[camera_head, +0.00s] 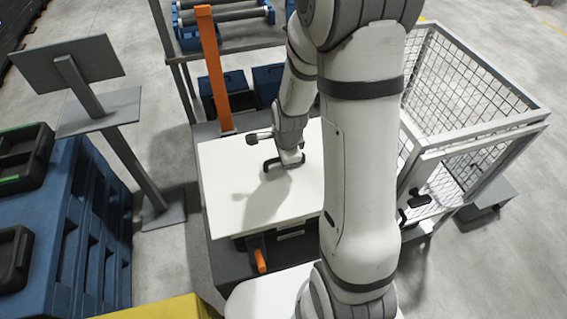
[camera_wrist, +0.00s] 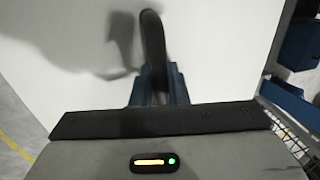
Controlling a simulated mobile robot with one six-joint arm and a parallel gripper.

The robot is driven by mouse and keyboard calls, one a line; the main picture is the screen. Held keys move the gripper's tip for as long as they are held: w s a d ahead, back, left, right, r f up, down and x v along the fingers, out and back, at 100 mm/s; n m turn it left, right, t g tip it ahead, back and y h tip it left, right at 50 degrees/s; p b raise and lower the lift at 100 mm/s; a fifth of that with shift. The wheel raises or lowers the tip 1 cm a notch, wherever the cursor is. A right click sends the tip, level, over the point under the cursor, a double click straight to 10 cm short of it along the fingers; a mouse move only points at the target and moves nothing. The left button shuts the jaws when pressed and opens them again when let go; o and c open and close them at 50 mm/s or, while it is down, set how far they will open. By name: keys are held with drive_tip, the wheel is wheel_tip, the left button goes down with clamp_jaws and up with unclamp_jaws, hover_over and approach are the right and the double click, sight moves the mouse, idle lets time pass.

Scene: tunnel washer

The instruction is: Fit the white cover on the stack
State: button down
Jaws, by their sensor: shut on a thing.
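The white cover (camera_head: 225,180) is a flat panel with a black handle, seen left of my arm in the head view. It also fills most of the wrist view (camera_wrist: 225,50). My gripper (camera_head: 285,163) is above the middle of the cover, shut on its black handle. In the wrist view the blue fingers of my gripper (camera_wrist: 158,85) close around the handle (camera_wrist: 152,40). The cover lies about level over a dark base.
An orange post (camera_head: 211,70) stands at the cover's far left corner. An orange lever (camera_head: 258,260) is at the near side. A wire mesh cage (camera_head: 470,110) stands at right, a blue crate (camera_head: 75,230) at left, and a grey sign stand (camera_head: 125,150) between crate and cover.

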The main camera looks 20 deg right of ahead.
drive_tip(key=shift+w+f, duration=0.35)
drive_tip(key=shift+w, duration=0.7)
drive_tip(key=shift+w+f, duration=0.4)
drive_tip(key=shift+w, duration=0.7)
drive_tip(key=shift+w+f, duration=0.35)
drive_tip(key=shift+w, duration=0.7)
drive_tip(key=shift+f+b, duration=2)
drive_tip(key=shift+f, duration=0.3)
drive_tip(key=c, duration=1.3)
unclamp_jaws()
drive_tip(key=shift+s, duration=0.1)
drive_tip(key=shift+c, duration=0.2)
